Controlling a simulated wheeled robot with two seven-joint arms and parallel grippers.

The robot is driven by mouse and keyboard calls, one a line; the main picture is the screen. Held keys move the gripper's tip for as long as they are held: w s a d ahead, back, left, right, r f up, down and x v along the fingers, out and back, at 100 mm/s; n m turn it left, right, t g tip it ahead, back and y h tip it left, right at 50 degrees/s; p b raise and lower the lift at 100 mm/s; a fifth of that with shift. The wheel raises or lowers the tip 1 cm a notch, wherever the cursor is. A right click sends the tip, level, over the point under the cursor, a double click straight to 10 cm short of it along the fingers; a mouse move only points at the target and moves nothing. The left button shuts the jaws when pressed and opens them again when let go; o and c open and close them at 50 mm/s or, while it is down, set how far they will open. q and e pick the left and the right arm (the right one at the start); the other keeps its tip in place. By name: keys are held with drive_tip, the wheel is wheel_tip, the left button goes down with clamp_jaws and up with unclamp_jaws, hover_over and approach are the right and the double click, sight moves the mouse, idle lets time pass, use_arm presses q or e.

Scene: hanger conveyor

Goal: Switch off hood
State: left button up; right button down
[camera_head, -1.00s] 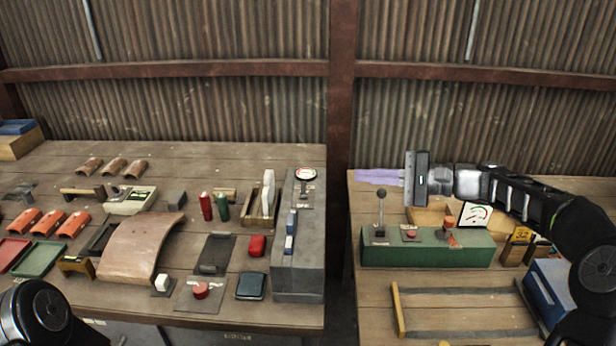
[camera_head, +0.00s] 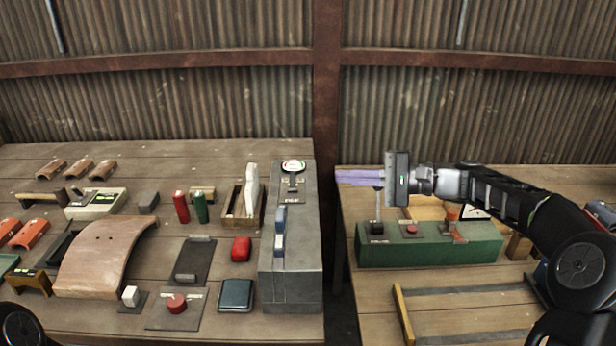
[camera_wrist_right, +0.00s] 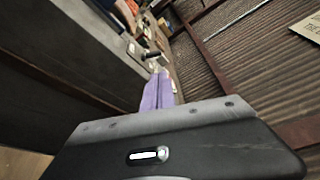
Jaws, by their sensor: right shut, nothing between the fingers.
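No part in view is legibly marked as the hood, so I cannot tell which control is its switch. A green control box (camera_head: 430,252) stands on the right bench. It carries an upright lever (camera_head: 378,210), a red button (camera_head: 411,229) and an orange-topped control (camera_head: 453,228). My right gripper (camera_head: 341,177) reaches in from the right with its purple fingers pointing left, shut and empty. In the picture the fingers cross the lever's top and hide it; I cannot tell if they touch. The fingers also show in the right wrist view (camera_wrist_right: 158,92). My left gripper is out of view.
A grey box (camera_head: 292,285) with a gauge (camera_head: 293,167) and blue switches (camera_head: 280,231) stands at the left bench's right edge. A gap separates the benches. A red button on a plate (camera_head: 177,304) and several small parts cover the left bench. A corrugated wall stands behind.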

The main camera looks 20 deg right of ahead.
sight(304, 191)
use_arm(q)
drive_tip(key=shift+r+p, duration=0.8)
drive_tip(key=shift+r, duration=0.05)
use_arm(e)
drive_tip(key=x, duration=1)
drive_tip(key=n+b, duration=0.2)
drive_tip(key=b, duration=0.4)
drive_tip(key=s+n+t+y+b, duration=0.1)
drive_tip(key=n+b, duration=0.1)
drive_tip(key=b, duration=0.4)
drive_tip(key=n+b, duration=0.1)
drive_tip(key=b, duration=0.5)
drive_tip(key=shift+s+a+f+n, duration=0.25)
drive_tip(key=shift+s+f+n, duration=0.05)
drive_tip(key=shift+s+n, duration=0.1)
drive_tip(key=shift+w+r+p, duration=0.15)
drive_tip(key=shift+r+p, duration=0.55)
drive_tip(key=shift+r, duration=0.05)
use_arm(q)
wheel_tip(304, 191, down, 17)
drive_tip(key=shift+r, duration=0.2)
use_arm(e)
drive_tip(key=shift+t, duration=0.3)
drive_tip(key=shift+d, duration=0.1)
